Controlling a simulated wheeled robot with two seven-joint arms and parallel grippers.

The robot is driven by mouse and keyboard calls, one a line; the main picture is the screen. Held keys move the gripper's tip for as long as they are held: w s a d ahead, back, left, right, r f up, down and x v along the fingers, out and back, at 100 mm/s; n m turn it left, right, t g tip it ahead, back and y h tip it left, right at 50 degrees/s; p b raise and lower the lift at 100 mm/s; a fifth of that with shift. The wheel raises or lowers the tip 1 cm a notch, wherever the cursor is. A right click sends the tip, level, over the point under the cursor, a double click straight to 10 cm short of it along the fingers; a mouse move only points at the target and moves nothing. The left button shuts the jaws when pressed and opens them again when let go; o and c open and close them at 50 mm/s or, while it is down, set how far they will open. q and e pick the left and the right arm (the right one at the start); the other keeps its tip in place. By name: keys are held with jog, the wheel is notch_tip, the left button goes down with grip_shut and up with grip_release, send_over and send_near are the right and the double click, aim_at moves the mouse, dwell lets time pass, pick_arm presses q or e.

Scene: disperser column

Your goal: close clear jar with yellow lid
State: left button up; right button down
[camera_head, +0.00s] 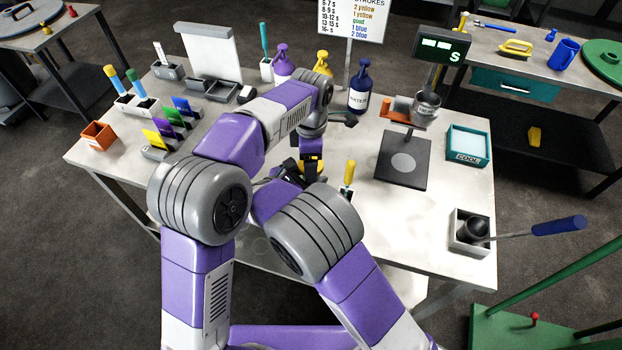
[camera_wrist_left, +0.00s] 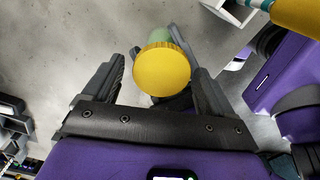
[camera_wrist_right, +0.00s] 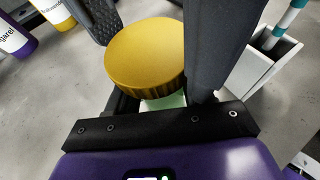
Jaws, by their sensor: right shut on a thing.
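The yellow lid (camera_wrist_right: 145,55), round with a ribbed edge, sits over the pale, clear jar (camera_wrist_right: 165,101) in the right wrist view. Most of the jar is hidden under the lid, so I cannot tell how tightly they meet. My right gripper (camera_wrist_right: 160,20) is shut on the jar below the lid. In the left wrist view the lid (camera_wrist_left: 162,71) lies between the spread fingers of my left gripper (camera_wrist_left: 160,80), apart from both, with the greenish jar (camera_wrist_left: 160,37) behind it. In the head view my arms mostly hide the jar.
A yellow-handled tool (camera_head: 348,174) stands close to the right of my grippers. A dark stirrer plate (camera_head: 402,160), a blue bottle (camera_head: 359,88) and a teal tray (camera_head: 468,145) occupy the table's right side. Colour-tipped racks (camera_head: 175,115) stand left.

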pick_arm(q)
jog(key=shift+r, duration=2.25)
jog(key=shift+c, duration=0.2)
jog(key=n, duration=0.2)
jog(key=r+n, duration=0.1)
jog(key=n, duration=0.1)
jog(key=shift+r, duration=0.15)
notch_tip(320, 180, up, 2)
jog(key=n, duration=0.6)
jog(key=shift+r, duration=0.1)
jog(key=shift+f, duration=4.05)
jog(key=shift+c, duration=0.4)
